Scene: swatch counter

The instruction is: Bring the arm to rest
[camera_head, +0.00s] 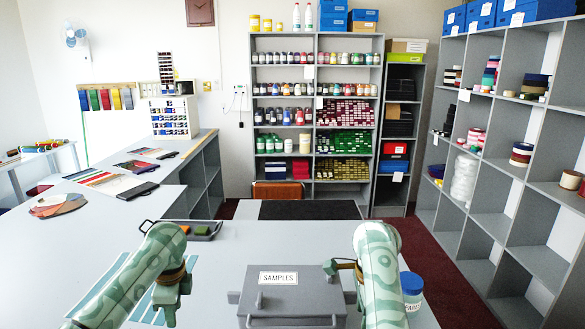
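My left arm comes in from the lower left in a pale green camouflage pattern. Its dark green gripper (171,300) hangs down at the wrist over blue stripes on the grey counter. The finger gap is too small to make out, and nothing shows clearly in it. My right arm stands at the lower right, beside the grey box labelled SAMPLES (275,302). A small dark part of its wrist juts left over the box's right edge; the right gripper's fingers cannot be made out. The box's lid looks closed.
A dark tray (213,236) with an orange and a green piece lies behind my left arm. A blue-lidded jar (411,296) stands right of my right arm. Colour fans (57,205) and swatch cards lie on the left counter. Shelves (313,110) stand beyond; dark red floor shows at right.

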